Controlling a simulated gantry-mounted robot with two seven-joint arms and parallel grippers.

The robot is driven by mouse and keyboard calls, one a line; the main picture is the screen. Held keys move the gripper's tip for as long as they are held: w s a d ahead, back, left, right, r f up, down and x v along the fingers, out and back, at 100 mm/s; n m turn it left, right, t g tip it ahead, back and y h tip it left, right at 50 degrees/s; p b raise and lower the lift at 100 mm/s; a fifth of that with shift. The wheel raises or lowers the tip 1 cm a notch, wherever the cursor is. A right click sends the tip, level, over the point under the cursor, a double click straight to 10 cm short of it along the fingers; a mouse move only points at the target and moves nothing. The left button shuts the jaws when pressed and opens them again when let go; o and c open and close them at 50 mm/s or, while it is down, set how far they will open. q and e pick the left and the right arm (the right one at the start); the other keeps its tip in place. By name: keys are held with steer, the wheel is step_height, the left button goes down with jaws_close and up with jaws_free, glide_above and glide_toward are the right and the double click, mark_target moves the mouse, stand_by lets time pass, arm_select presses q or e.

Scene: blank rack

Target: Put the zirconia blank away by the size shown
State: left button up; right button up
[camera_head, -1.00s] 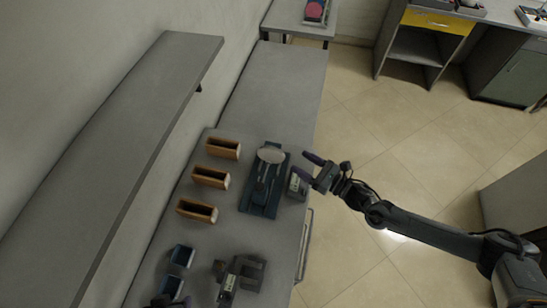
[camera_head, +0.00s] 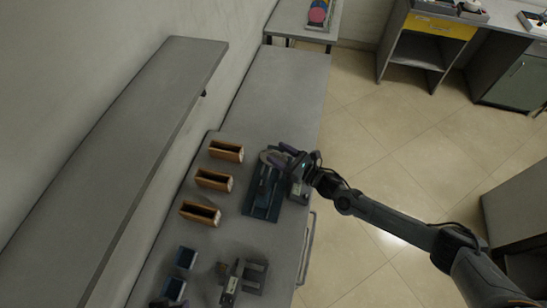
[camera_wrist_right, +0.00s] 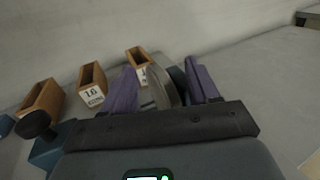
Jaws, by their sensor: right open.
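The zirconia blank (camera_head: 268,157) is a pale round disc at the far end of a dark blue measuring stand (camera_head: 259,201). My right gripper (camera_head: 287,152) is over that end, partly covering the disc. In the right wrist view the disc (camera_wrist_right: 163,88) shows edge-on between the two purple fingers, which are apart. Three wooden slot boxes stand left of the stand: far (camera_head: 226,151), middle (camera_head: 213,180) and near (camera_head: 200,213). The middle box's label (camera_wrist_right: 92,95) seems to read 16; the others are not legible. A purple tip of my left gripper (camera_head: 160,302) barely shows at the bottom edge.
A small display unit (camera_head: 299,192) sits right of the stand, partly under my arm. Two blue bins (camera_head: 186,257) and a grey device (camera_head: 243,281) stand nearer. A long grey shelf (camera_head: 110,150) runs along the left. The far table (camera_head: 285,90) is clear.

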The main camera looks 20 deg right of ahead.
jaws_close()
stand_by(0.4)
steer(key=shift+d, duration=0.1)
